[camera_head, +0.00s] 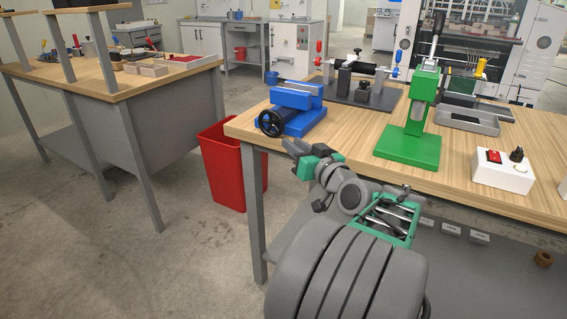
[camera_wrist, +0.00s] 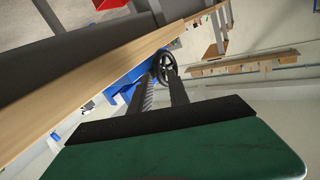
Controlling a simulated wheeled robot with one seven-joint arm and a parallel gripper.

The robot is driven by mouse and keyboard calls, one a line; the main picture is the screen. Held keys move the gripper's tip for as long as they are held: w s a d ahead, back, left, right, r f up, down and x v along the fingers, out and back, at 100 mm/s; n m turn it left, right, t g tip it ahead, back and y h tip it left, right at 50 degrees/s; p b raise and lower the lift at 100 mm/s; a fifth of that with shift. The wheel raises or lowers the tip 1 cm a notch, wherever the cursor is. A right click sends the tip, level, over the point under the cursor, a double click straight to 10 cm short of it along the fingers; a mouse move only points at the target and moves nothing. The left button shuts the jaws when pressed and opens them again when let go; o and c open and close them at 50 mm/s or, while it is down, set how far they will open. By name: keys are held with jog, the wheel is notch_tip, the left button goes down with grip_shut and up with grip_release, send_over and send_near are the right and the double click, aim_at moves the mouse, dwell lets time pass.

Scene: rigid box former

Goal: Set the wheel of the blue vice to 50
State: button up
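The blue vice (camera_head: 300,108) sits at the near left corner of the wooden workbench. Its black handwheel (camera_head: 271,122) faces the left front, with a small handle knob at its rim. Any scale or reading on the wheel is too small to read. In the wrist view the wheel (camera_wrist: 166,68) appears ahead, at the ends of my fingers, with part of the blue vice (camera_wrist: 126,88) behind. My gripper (camera_wrist: 161,82) is open, with a gap between its two fingers. In the head view my gripper (camera_head: 288,146) is just below and right of the wheel; contact cannot be told.
A green press (camera_head: 408,146), a dark clamping fixture (camera_head: 362,92) and a white switch box (camera_head: 502,172) stand on the bench (camera_head: 345,140). A red bin (camera_head: 222,165) stands on the floor left of the bench.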

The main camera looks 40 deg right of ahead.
aim_at(273, 122)
jog(key=x, duration=0.7)
jog(key=shift+d+r, duration=0.25)
jog(key=shift+d, duration=0.1)
jog(key=shift+w, duration=0.15)
jog(key=shift+c, duration=0.3)
grip_shut()
